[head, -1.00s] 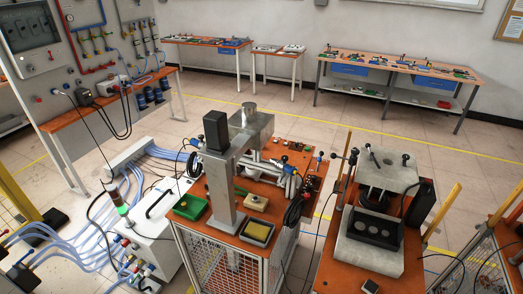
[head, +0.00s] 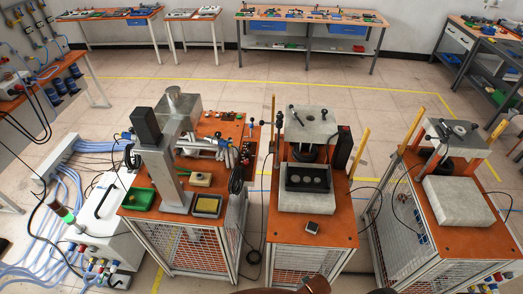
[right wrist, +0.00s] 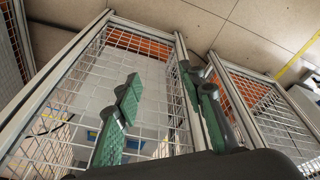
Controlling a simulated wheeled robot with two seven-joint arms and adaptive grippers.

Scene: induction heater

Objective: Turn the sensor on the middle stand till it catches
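The middle stand (head: 341,222) has an orange top and white mesh sides. A small dark box with a pale face (head: 312,227) lies near its front edge; I cannot tell for sure whether this is the sensor. Behind it sit a grey block with a black tray of round pieces (head: 308,178) and a raised grey plate (head: 311,124) with black handles. A black upright part (head: 343,146) stands at the right. My right gripper (right wrist: 160,78) is open and empty in the right wrist view, with its green fingers apart in front of mesh stand sides. My left gripper is not in view.
The left stand (head: 221,183) carries a metal column and green and yellow trays. The right stand (head: 463,226) carries a grey block. Yellow posts (head: 358,152) rise between the stands. Cables lie on the floor (head: 253,222). Open floor stretches behind the stands.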

